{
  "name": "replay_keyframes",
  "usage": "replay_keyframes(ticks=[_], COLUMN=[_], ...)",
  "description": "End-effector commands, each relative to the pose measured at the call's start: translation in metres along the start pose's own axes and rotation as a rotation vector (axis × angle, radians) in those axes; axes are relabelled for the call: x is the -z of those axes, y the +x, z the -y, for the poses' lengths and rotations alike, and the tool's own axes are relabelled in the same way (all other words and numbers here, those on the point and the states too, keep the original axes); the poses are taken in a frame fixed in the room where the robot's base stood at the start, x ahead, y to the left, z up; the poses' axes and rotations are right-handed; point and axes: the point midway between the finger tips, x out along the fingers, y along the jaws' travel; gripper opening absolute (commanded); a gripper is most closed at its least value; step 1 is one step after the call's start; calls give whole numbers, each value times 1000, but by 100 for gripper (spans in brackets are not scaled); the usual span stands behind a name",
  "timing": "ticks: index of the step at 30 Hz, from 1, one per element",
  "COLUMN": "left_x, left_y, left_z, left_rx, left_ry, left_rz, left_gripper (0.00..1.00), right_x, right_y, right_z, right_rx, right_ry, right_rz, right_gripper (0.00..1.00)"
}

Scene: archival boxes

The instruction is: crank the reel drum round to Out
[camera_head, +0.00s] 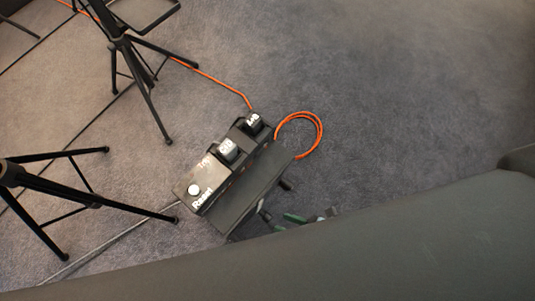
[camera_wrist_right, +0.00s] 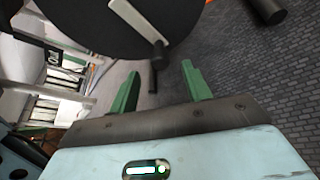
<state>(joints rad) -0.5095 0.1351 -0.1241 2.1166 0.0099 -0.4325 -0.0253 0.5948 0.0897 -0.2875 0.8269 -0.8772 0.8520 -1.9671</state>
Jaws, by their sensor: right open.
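The reel drum (camera_wrist_right: 100,22) shows as a large black disc at the top of the right wrist view. A grey crank arm (camera_wrist_right: 135,18) lies across its face, and a dark peg (camera_wrist_right: 153,78) shows below the arm's end. My right gripper (camera_wrist_right: 160,70) has two green fingers, spread apart and empty. The peg appears between them in the picture; I cannot tell whether it is in their reach. In the head view my right gripper (camera_head: 282,219) is partly hidden by the large grey-green surface in front. My left gripper is not in view. I cannot read an Out mark.
A dark box with a Reset button (camera_head: 194,190) and knobs (camera_head: 227,150) stands on the grey carpet. An orange cable loop (camera_head: 318,135) lies beside it. Black tripods (camera_head: 125,45) stand to the left. Open carpet (camera_head: 420,90) lies to the upper right. Another dark peg (camera_wrist_right: 268,10) shows at the wrist view's top.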

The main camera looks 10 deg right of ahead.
Motion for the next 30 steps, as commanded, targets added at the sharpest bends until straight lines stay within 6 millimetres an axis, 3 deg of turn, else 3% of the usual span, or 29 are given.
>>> replay_keyframes(ticks=[12, 17, 26, 30], left_x=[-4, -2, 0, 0], left_y=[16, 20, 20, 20], left_z=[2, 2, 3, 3], left_rx=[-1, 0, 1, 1], left_ry=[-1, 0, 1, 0], left_rz=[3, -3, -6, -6], left_gripper=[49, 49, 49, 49], right_x=[0, 0, 0, 0], right_y=[60, 70, 71, 71], right_z=[1, 0, 0, 0], right_rx=[1, 1, 1, 1], right_ry=[2, 2, 2, 2], right_rz=[2, 2, 1, 1], right_gripper=[48, 48, 48, 30])
